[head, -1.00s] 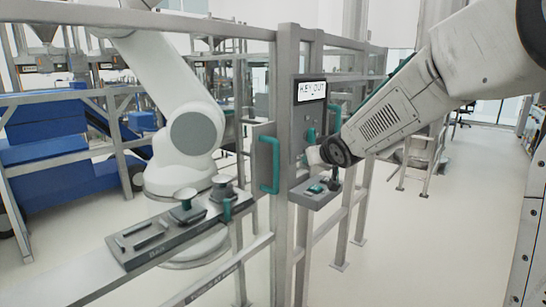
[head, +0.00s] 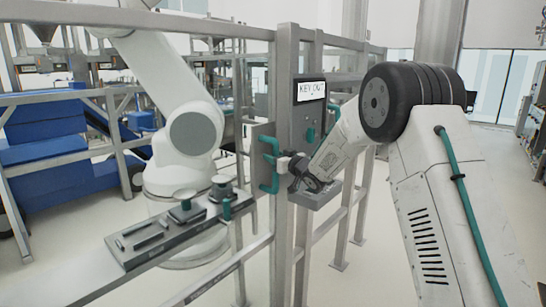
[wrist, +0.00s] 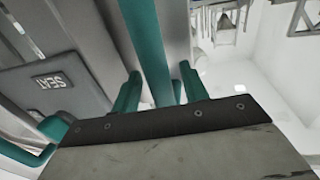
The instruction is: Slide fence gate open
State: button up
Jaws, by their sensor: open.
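The fence gate's teal D-shaped handle (head: 267,178) is upright on a grey plate (head: 258,133) by the metal post (head: 285,90). My gripper (head: 281,163) is at the handle's middle, coming from the right, and hides part of it. In the wrist view the handle (wrist: 146,40) runs as a teal bar between my two teal fingers (wrist: 160,93), which are apart. Contact with either finger cannot be made out. The gate's own edges are hard to tell from the fence.
A control box labelled KEY OUT (head: 309,100) is right of the post, with a small shelf (head: 325,196) below. A grey tool ledge (head: 165,232) is on the fence at left. A white robot arm (head: 180,100) stands behind the fence.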

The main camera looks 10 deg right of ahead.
jog(key=shift+x, duration=0.8)
grip_shut()
jog(key=shift+s+d, duration=0.1)
